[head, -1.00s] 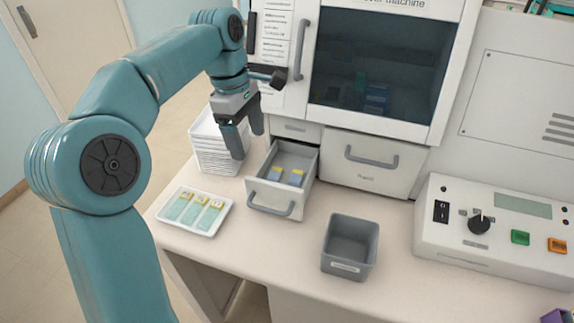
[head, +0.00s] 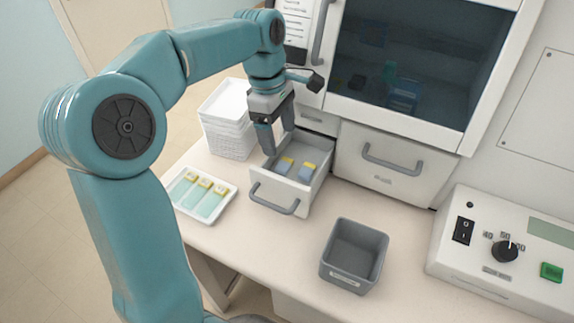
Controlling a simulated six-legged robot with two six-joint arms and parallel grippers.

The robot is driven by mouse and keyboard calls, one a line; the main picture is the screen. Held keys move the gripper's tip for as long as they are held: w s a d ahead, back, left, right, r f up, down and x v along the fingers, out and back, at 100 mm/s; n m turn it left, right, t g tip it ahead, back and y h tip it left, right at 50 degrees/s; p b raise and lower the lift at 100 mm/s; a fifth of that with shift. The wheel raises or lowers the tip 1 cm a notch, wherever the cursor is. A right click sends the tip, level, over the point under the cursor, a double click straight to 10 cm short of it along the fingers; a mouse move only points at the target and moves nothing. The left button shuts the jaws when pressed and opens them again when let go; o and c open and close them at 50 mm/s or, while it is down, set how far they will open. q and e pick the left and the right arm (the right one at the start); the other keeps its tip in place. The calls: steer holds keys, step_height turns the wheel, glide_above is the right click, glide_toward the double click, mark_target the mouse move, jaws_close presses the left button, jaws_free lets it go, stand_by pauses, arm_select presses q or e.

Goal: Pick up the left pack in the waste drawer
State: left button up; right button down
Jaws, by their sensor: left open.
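The waste drawer (head: 274,193) is pulled open under the machine. Two small packs with yellow and grey-blue parts lie inside it: the left pack (head: 285,165) and the right pack (head: 308,171). My left gripper (head: 279,145) points down above the drawer's left rear part, with its fingers apart and empty. Its fingertips are just up and left of the left pack in the picture; their exact height over it I cannot tell. My right gripper is out of view.
A white tray of slides (head: 202,195) lies left of the drawer. A stack of white trays (head: 229,121) stands behind it. A grey bin (head: 354,254) stands front right. A closed drawer (head: 392,165) and a control box (head: 500,245) are to the right. The counter between is clear.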

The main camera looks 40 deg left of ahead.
mark_target(284, 164)
arm_select(q)
steer(key=shift+f, duration=0.9)
steer(key=shift+s+d+f, duration=0.25)
steer(key=shift+s+f, duration=0.05)
steer(key=shift+f, duration=0.1)
steer(key=f, duration=0.2)
steer(key=w+f, duration=0.1)
steer(key=f, duration=0.2)
steer(key=shift+w+a, duration=0.1)
steer(key=shift+f, duration=0.15)
steer(key=shift+d, duration=0.25)
steer(key=shift+a, duration=0.15)
steer(key=c, duration=1.1)
steer(key=shift+c, duration=0.2)
